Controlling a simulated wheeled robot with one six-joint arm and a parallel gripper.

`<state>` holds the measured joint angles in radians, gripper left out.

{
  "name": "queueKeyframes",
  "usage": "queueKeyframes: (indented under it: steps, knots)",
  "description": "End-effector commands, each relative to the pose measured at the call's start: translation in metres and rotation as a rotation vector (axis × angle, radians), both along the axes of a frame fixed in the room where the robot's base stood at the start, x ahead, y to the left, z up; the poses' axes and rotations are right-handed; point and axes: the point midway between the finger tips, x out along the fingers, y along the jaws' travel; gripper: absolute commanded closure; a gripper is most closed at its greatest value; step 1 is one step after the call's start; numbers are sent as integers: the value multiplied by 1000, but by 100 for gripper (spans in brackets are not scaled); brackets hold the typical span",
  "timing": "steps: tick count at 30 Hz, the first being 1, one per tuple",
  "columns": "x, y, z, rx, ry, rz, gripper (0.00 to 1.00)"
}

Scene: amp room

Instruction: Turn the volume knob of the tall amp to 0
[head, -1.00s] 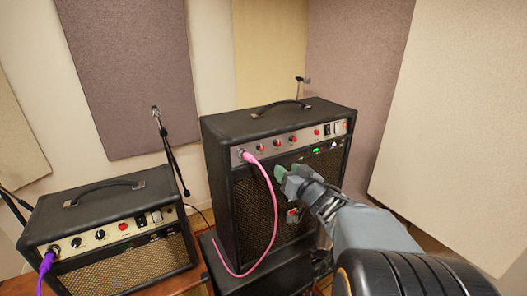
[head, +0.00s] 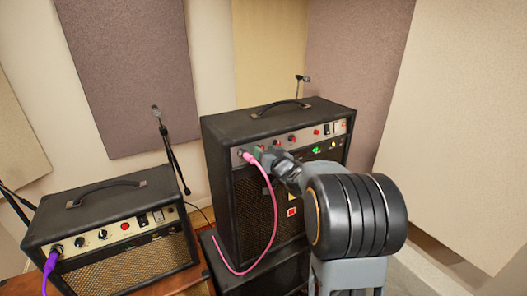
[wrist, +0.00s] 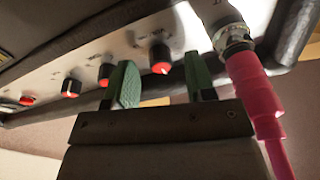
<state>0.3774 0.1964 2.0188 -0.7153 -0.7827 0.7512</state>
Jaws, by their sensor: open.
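The tall amp (head: 225,130) is a black cabinet with a silver control strip along its upper front. In the head view my gripper (head: 264,151) is at the left part of that strip, close to the pink cable's plug. In the wrist view my gripper (wrist: 161,74) is open, with a green finger on each side of a red-capped knob (wrist: 160,57), the knob nearest the plug. Contact with the knob cannot be told. More red-capped knobs (wrist: 71,87) line the strip. My gripper hides part of the strip in the head view.
A pink cable (head: 272,215) hangs from the jack beside my gripper; its plug (wrist: 236,42) is close to one finger. A smaller amp (head: 105,215) with a purple cable (head: 48,268) stands to the left. A microphone stand (head: 170,150) is between and behind the amps.

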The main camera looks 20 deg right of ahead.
Motion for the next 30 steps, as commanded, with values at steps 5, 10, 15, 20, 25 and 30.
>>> queueKeyframes:
  steps: [5, 10, 15, 20, 25, 30]
  knots:
    - [5, 1, 0, 0, 0, 0, 50]
    - [6, 1, 0, 0, 0, 0, 50]
    - [5, 1, 0, 0, 0, 0, 60]
    - [5, 1, 0, 0, 0, 0, 75]
    - [5, 1, 0, 0, 0, 0, 91]
    - [5, 1, 0, -2, 0, 1, 99]
